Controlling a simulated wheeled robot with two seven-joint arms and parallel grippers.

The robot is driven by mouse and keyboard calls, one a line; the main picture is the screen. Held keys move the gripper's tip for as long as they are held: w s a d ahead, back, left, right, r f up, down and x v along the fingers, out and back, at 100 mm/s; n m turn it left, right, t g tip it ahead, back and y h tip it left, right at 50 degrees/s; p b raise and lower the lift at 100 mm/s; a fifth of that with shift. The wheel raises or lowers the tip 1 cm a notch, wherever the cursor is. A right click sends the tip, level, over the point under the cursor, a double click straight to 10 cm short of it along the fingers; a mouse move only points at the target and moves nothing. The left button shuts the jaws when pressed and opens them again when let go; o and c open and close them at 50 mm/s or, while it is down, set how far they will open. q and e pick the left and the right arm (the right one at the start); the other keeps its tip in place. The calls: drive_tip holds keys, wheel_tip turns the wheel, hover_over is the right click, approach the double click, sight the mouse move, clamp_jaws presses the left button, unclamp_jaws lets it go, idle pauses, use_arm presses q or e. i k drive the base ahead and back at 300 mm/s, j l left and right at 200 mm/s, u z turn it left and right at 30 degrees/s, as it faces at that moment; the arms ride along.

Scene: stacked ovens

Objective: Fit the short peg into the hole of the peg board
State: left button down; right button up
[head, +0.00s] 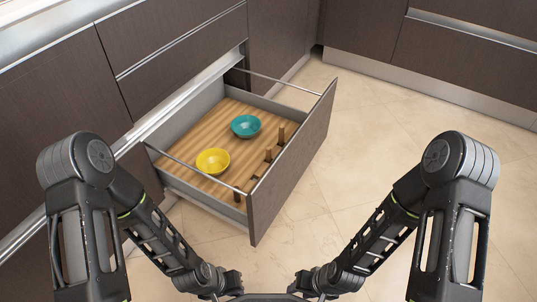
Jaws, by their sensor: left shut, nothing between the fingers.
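A wooden board (205,128) with striped grain lines the floor of an open drawer. Several brown pegs stand upright along its right side: a taller one (281,135), a shorter one (268,155) behind the front panel, and one (237,194) at the near corner. A small dark spot (255,177) lies between them; I cannot tell whether it is the hole. My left gripper (232,284) is shut and empty at the bottom edge, well below the drawer. My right gripper (306,284) is beside it, facing inward; its fingers are too small and dark to read.
A teal bowl (246,126) and a yellow bowl (213,161) stand on the wooden drawer floor. The drawer's front panel (293,165) and thin side rails stand between my grippers and the pegs. Brown cabinets (60,110) line the left and back. The tiled floor (385,120) at right is clear.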

sight(250, 194)
drive_tip(key=u, duration=0.45)
drive_tip(key=l+u, duration=0.15)
drive_tip(key=u, duration=0.25)
drive_tip(key=l+u, duration=0.1)
drive_tip(key=u, duration=0.35)
drive_tip(key=l+u, duration=0.3)
drive_tip(key=l, duration=0.2)
drive_tip(key=k+l+u, duration=0.15)
drive_tip(key=l+u, duration=0.15)
drive_tip(key=l, duration=0.15)
drive_tip(key=k+l+u, duration=0.1)
drive_tip(key=l+u, duration=0.2)
drive_tip(key=l, duration=0.15)
drive_tip(key=k+l, duration=0.1)
drive_tip(key=l, duration=0.15)
drive_tip(key=k+l, duration=0.1)
drive_tip(key=l, duration=0.15)
